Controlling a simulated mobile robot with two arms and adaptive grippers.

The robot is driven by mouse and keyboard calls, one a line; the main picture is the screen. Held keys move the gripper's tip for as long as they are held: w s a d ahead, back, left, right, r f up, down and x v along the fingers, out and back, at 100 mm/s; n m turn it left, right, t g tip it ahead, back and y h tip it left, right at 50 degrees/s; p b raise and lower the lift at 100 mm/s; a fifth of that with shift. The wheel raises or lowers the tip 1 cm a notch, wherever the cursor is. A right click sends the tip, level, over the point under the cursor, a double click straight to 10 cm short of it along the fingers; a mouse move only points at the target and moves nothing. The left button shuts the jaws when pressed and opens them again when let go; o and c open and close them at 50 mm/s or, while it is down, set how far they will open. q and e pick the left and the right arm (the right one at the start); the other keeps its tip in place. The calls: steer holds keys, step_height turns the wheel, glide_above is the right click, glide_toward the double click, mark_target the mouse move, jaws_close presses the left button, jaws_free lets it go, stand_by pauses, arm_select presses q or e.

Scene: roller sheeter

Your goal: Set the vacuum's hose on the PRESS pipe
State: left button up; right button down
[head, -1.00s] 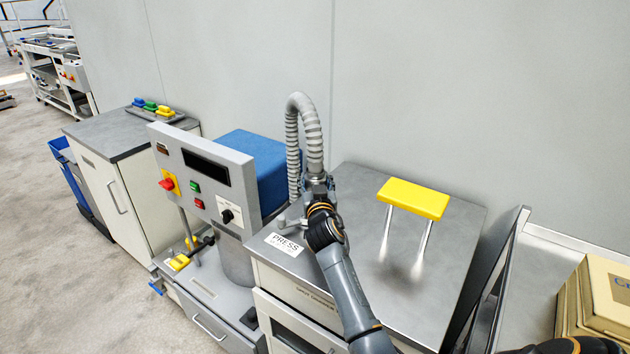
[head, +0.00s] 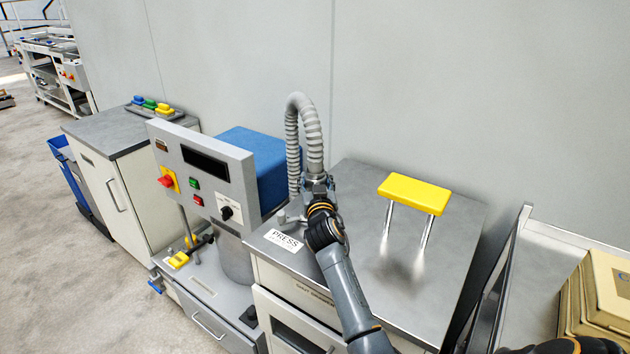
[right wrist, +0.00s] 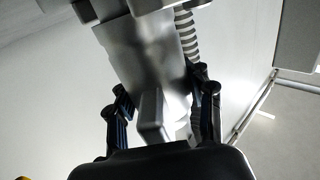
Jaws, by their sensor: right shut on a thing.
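The vacuum's hose (head: 313,140) is a grey ribbed tube that arches up and comes down at the left back of the grey worktop. My right gripper (head: 318,184) is at the hose's lower front end, shut on its grey end piece. In the right wrist view the fingers (right wrist: 160,108) stand on both sides of a smooth grey part, with the ribbed hose (right wrist: 186,35) behind. The white PRESS label (head: 284,241) lies on the worktop's front left corner. A light grey fitting (head: 288,216) shows just behind it. Whether the hose end touches a pipe is hidden by the gripper.
A yellow-topped stand (head: 414,194) with shiny legs is on the worktop (head: 440,265) to the right. A control panel (head: 205,178) with buttons and a blue box (head: 255,160) stand at left. The wall is close behind.

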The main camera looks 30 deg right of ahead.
mark_target(315, 157)
steer(key=shift+r, duration=0.1)
stand_by(0.3)
steer(key=shift+r+p, duration=2.9)
steer(key=shift+r, duration=0.6)
steer(key=shift+f, duration=0.1)
